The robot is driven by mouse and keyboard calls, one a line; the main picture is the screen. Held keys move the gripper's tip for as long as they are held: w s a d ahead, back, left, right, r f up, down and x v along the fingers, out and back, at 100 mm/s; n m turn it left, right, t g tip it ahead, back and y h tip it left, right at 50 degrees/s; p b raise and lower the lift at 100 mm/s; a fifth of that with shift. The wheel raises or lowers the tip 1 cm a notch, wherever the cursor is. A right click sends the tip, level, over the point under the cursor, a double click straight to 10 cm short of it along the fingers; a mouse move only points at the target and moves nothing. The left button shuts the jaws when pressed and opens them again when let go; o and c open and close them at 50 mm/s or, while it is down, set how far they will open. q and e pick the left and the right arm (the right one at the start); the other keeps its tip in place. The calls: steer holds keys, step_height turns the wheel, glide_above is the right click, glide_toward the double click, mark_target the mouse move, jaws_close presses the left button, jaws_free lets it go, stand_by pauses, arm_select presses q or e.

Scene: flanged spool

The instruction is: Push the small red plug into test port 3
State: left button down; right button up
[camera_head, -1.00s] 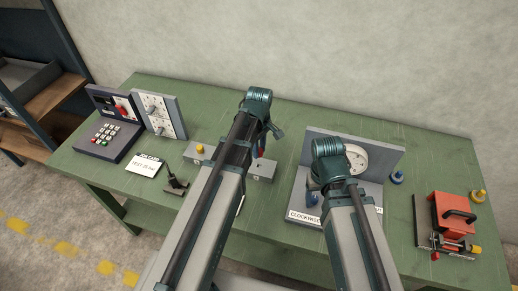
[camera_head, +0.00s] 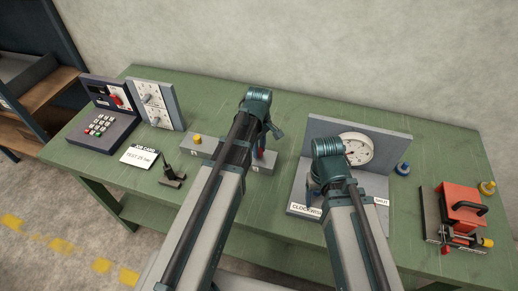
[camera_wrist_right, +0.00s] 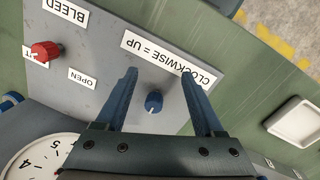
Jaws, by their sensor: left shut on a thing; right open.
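My left gripper (camera_head: 267,143) is over the low grey port block (camera_head: 264,168), largely behind its own arm. It is shut on the small red plug (camera_head: 262,153), of which only a bit of red shows at the block's right part. I cannot tell whether the plug touches a port, and the port labels are too small to read. My right gripper (camera_wrist_right: 160,74) is open, its fingers on either side of a blue knob (camera_wrist_right: 153,101) on the grey gauge panel (camera_wrist_right: 105,75), apart from it.
A yellow plug (camera_head: 197,139) stands on the block's left end. A black stand (camera_head: 172,177) and job card (camera_head: 139,156) lie left of it. The gauge (camera_head: 357,149), red bleed knob (camera_wrist_right: 45,50), blue part (camera_head: 403,168) and orange device (camera_head: 462,207) are at the right.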

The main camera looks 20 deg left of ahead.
arm_select(q)
steer(key=shift+f+b, duration=0.6)
arm_select(e)
steer(key=shift+f, duration=0.65)
arm_select(q)
steer(key=c, duration=0.5)
jaws_free()
steer(key=shift+r, duration=0.1)
arm_select(e)
steer(key=shift+r, duration=0.1)
arm_select(q)
step_height(320, 180, up, 14)
steer(key=p, duration=1.4)
arm_select(e)
step_height(320, 180, up, 14)
arm_select(q)
steer(key=shift+f, duration=0.2)
arm_select(e)
steer(key=shift+f, duration=0.2)
